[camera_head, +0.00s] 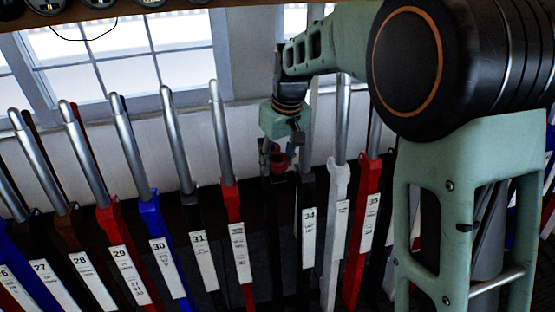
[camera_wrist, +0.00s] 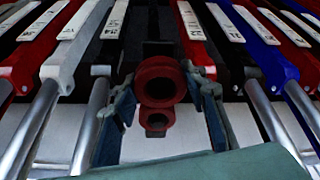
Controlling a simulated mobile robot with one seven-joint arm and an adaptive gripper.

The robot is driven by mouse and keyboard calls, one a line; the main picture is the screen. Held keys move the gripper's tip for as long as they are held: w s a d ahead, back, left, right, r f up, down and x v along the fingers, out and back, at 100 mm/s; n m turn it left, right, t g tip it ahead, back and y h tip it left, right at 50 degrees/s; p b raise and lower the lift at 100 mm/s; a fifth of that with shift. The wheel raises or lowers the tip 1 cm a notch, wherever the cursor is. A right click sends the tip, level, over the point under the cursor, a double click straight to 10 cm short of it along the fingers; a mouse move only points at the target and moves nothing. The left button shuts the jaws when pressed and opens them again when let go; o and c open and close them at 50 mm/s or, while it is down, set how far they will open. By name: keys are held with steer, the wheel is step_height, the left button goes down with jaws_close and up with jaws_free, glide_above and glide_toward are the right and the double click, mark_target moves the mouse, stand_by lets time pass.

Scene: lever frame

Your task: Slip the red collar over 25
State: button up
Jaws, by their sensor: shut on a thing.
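My gripper (camera_head: 277,148) is shut on the red collar (camera_head: 280,161), holding it among the levers, between the red lever right of 31 and lever 34. In the wrist view the collar (camera_wrist: 158,106) shows a large ring and a smaller one below it, both empty, between my blue-padded fingers (camera_wrist: 166,92). No lever labelled 25 can be read in either view. The labels run down leftward to lever 26 (camera_head: 4,272) at the left edge, cut off by the frame.
Levers with silver handles stand close together, including lever 30 (camera_head: 150,210), lever 31 (camera_head: 200,240) and lever 34 (camera_head: 308,215). A red lever (camera_head: 361,235) stands farther right. A window (camera_head: 120,60) is behind. My arm covers much of the right side.

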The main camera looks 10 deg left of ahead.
steer(key=shift+f+b, duration=0.4)
steer(key=shift+f, duration=0.3)
steer(key=shift+f, duration=0.15)
steer(key=o, duration=1.2)
steer(key=shift+o, duration=1.1)
steer(key=shift+s+d+r+p, duration=0.25)
steer(key=shift+r+p, duration=0.7)
steer(key=shift+r, duration=0.55)
steer(key=shift+s+d+r+p, duration=0.2)
steer(key=shift+r+p, duration=0.7)
steer(key=shift+r, duration=0.55)
steer(key=shift+s+d+r+p, duration=0.25)
steer(key=shift+r+p, duration=0.7)
steer(key=shift+r, duration=0.55)
